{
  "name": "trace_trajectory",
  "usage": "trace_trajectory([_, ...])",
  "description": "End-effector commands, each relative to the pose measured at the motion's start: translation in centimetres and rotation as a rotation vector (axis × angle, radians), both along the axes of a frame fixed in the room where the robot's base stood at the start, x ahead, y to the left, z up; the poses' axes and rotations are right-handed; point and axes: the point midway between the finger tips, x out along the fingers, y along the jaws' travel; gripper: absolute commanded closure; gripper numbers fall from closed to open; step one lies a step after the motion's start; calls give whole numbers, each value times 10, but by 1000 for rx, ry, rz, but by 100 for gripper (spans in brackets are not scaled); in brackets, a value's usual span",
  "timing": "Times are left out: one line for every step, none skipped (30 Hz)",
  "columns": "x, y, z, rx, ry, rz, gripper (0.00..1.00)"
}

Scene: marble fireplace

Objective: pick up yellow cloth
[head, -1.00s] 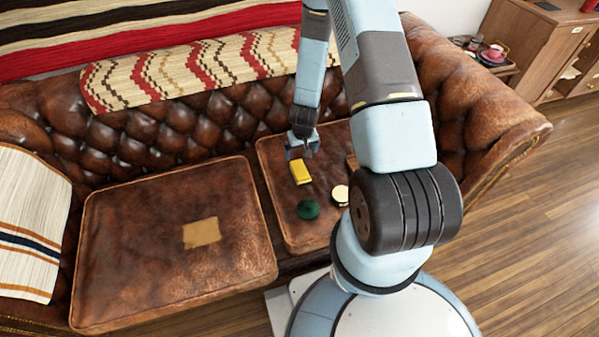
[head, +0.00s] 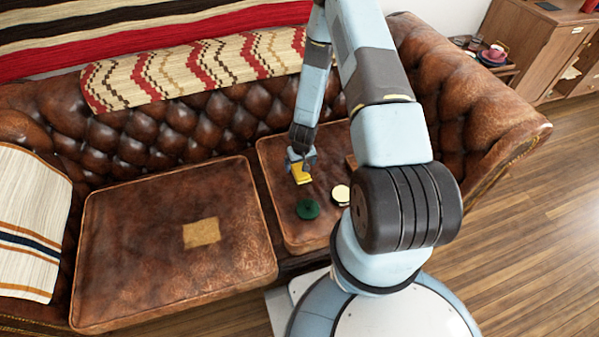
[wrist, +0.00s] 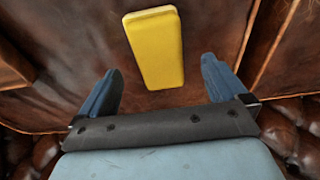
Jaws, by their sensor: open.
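A yellow block-like piece (head: 300,175), which I take as the yellow cloth, lies on the right seat cushion (head: 280,220) of the brown leather sofa. In the wrist view the yellow cloth (wrist: 155,48) shows as a smooth rounded slab, ahead of and between the lines of my two fingers. My gripper (head: 302,160) is close above its far end and hides part of it in the head view. In the wrist view my gripper (wrist: 160,85) has its fingers wide apart, with nothing held between them.
A dark green round item (head: 307,209) and a cream-topped round item (head: 341,194) lie nearer on the same cushion. A brown block (head: 351,161) is partly hidden behind my arm. The left cushion (head: 140,250) bears a tan patch (head: 201,232). The tufted backrest (head: 180,135) rises behind.

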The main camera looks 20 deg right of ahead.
Motion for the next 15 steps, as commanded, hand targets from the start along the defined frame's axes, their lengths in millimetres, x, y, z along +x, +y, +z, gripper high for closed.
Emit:
trace_trajectory([-1,0,-7,1,3,-3,1])
trace_trajectory([0,0,-11,2,3,-3,1])
trace_trajectory([1,0,-15,1,2,-3,1])
trace_trajectory([1,-1,-19,1,2,-4,1])
trace_trajectory([1,-1,-23,1,2,-4,1])
trace_trajectory([2,-1,-27,0,2,-3,1])
trace_trajectory([3,-1,-30,0,2,-2,1])
trace_trajectory([3,-1,-33,0,2,-2,1])
trace_trajectory([4,-1,-36,0,2,-2,1])
trace_trajectory([4,0,-37,0,1,-2,1])
trace_trajectory([4,0,-39,0,1,-2,1])
trace_trajectory([5,0,-40,0,1,-2,1])
trace_trajectory([5,0,-41,0,1,-2,1])
trace_trajectory([5,0,-41,0,1,-1,1])
trace_trajectory([5,0,-42,0,1,-1,1])
